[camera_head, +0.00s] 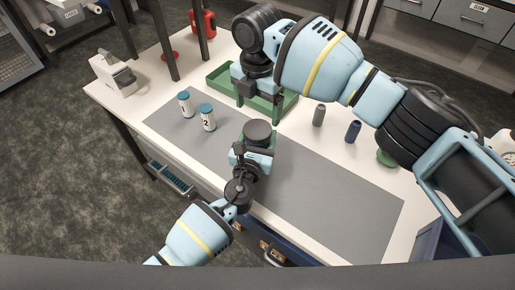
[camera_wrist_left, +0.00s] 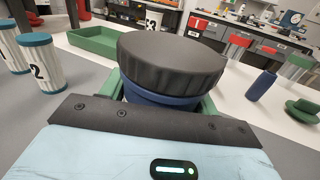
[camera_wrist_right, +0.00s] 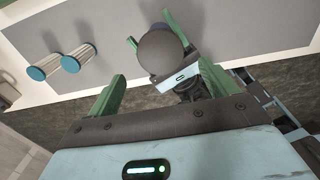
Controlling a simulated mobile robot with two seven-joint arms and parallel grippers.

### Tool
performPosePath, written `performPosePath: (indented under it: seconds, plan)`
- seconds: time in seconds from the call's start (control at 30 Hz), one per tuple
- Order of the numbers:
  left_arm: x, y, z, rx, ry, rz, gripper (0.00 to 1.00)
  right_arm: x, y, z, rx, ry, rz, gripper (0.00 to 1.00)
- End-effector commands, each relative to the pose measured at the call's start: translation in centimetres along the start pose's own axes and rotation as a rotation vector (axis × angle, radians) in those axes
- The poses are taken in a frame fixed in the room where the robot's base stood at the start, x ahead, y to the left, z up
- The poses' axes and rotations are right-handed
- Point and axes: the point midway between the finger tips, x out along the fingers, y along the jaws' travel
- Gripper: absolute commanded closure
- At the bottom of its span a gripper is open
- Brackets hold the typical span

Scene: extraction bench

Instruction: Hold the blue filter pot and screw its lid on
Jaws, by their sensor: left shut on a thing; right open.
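The blue filter pot (camera_wrist_left: 150,97) is in my left gripper (camera_head: 257,143), which is shut around it above the grey mat. In the left wrist view, green fingers flank the pot and only a blue band shows under the lid. The dark, ribbed lid (camera_wrist_left: 170,60) sits on top of the pot; I cannot tell whether it is threaded. The lid also shows from above in the head view (camera_head: 257,131) and in the right wrist view (camera_wrist_right: 160,50). My right gripper (camera_wrist_right: 162,78) is open and empty, its green fingers apart, behind the lid in the head view.
Two white bottles with teal caps, numbered 1 (camera_head: 186,106) and 2 (camera_head: 207,118), stand left of the pot. A green tray (camera_head: 221,80) lies behind. The grey mat (camera_head: 335,205) is clear at right.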

Motion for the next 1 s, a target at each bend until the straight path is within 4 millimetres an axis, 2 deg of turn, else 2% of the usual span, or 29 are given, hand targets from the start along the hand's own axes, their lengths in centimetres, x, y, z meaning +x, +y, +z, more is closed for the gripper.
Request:
performPosePath:
  seconds: [0.3,0.5,0.9,0.93,1.0]
  plan:
    - [0.0,0.0,0.0,0.001,0.000,0.000,1.00,4.6,-0.1,0.0,0.002,0.001,-0.003,0.15]
    - [0.0,0.0,0.0,0.001,0.000,0.000,1.00,6.6,-0.1,0.0,0.003,0.001,-0.003,0.15]
    - [0.0,0.0,0.0,0.001,0.000,0.001,1.00,7.2,-0.1,0.0,0.002,0.000,-0.001,0.15]
    - [0.0,0.0,0.0,0.001,0.000,0.001,1.00,7.2,-0.1,0.0,0.002,0.000,-0.001,0.16]
    - [0.0,0.0,0.0,0.001,0.000,0.001,1.00,7.2,-0.1,0.0,0.002,0.000,-0.001,0.25]
